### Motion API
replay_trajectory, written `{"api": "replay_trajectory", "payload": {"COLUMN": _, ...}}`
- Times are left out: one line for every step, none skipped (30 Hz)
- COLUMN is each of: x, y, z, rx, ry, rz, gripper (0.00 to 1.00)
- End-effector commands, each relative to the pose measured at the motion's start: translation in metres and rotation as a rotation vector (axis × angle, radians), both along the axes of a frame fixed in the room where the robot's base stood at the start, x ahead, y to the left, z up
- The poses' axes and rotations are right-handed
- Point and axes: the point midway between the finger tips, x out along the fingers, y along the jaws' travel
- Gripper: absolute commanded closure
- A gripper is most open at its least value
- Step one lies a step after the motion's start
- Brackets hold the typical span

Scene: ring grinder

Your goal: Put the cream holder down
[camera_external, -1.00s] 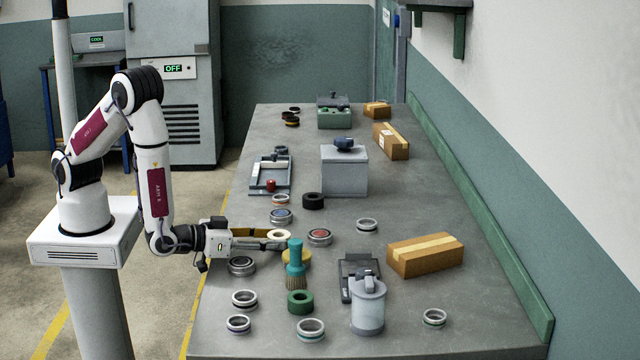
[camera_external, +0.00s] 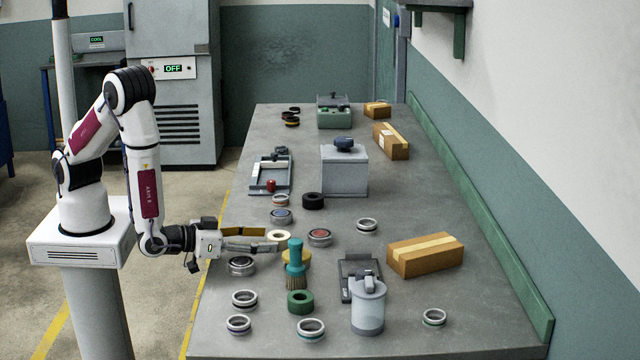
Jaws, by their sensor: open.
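The cream holder (camera_external: 279,236) is a pale ring on the grey table, close to the table's left part and behind the teal brush. My gripper (camera_external: 272,240) is low over the table and points right, with its fingers apart. The holder sits at or just beyond the fingertips, and the jaws do not close on it. Whether a fingertip still touches it cannot be told at this size.
A red-topped round part (camera_external: 319,237) is to the right. Several rings, a green holder (camera_external: 300,302) and a lidded canister (camera_external: 368,306) are nearer. Open table lies around the far-right ring (camera_external: 367,225).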

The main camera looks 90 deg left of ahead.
Motion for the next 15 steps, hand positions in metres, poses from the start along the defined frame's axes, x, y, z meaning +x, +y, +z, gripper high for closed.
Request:
{"api": "replay_trajectory", "payload": {"x": -0.005, "y": -0.003, "z": 0.001, "rx": -0.001, "ry": 0.000, "rz": -0.003, "gripper": 0.44}}
{"api": "replay_trajectory", "payload": {"x": -0.008, "y": -0.004, "z": 0.002, "rx": 0.000, "ry": 0.000, "rz": -0.002, "gripper": 0.44}}
{"api": "replay_trajectory", "payload": {"x": -0.012, "y": -0.007, "z": 0.003, "rx": -0.001, "ry": 0.000, "rz": -0.004, "gripper": 0.44}}
{"api": "replay_trajectory", "payload": {"x": -0.015, "y": -0.008, "z": 0.004, "rx": -0.001, "ry": 0.000, "rz": -0.004, "gripper": 0.44}}
{"api": "replay_trajectory", "payload": {"x": -0.018, "y": -0.008, "z": 0.004, "rx": -0.001, "ry": -0.001, "rz": -0.003, "gripper": 0.44}}
{"api": "replay_trajectory", "payload": {"x": -0.022, "y": -0.010, "z": 0.005, "rx": -0.001, "ry": -0.001, "rz": -0.003, "gripper": 0.44}}
{"api": "replay_trajectory", "payload": {"x": -0.025, "y": -0.012, "z": 0.006, "rx": -0.001, "ry": -0.002, "rz": -0.004, "gripper": 0.44}}
{"api": "replay_trajectory", "payload": {"x": -0.027, "y": -0.013, "z": 0.007, "rx": -0.001, "ry": -0.002, "rz": -0.003, "gripper": 0.44}}
{"api": "replay_trajectory", "payload": {"x": -0.031, "y": -0.014, "z": 0.007, "rx": -0.001, "ry": -0.001, "rz": -0.003, "gripper": 0.44}}
{"api": "replay_trajectory", "payload": {"x": -0.034, "y": -0.016, "z": 0.008, "rx": -0.002, "ry": -0.001, "rz": -0.004, "gripper": 0.44}}
{"api": "replay_trajectory", "payload": {"x": -0.037, "y": -0.017, "z": 0.008, "rx": -0.001, "ry": 0.000, "rz": -0.003, "gripper": 0.44}}
{"api": "replay_trajectory", "payload": {"x": -0.041, "y": -0.018, "z": 0.009, "rx": 0.000, "ry": 0.000, "rz": -0.002, "gripper": 0.44}}
{"api": "replay_trajectory", "payload": {"x": -0.044, "y": -0.019, "z": 0.010, "rx": -0.001, "ry": 0.000, "rz": -0.003, "gripper": 0.44}}
{"api": "replay_trajectory", "payload": {"x": -0.046, "y": -0.020, "z": 0.010, "rx": -0.001, "ry": 0.000, "rz": -0.004, "gripper": 0.44}}
{"api": "replay_trajectory", "payload": {"x": -0.048, "y": -0.020, "z": 0.013, "rx": -0.002, "ry": -0.002, "rz": -0.001, "gripper": 0.44}}
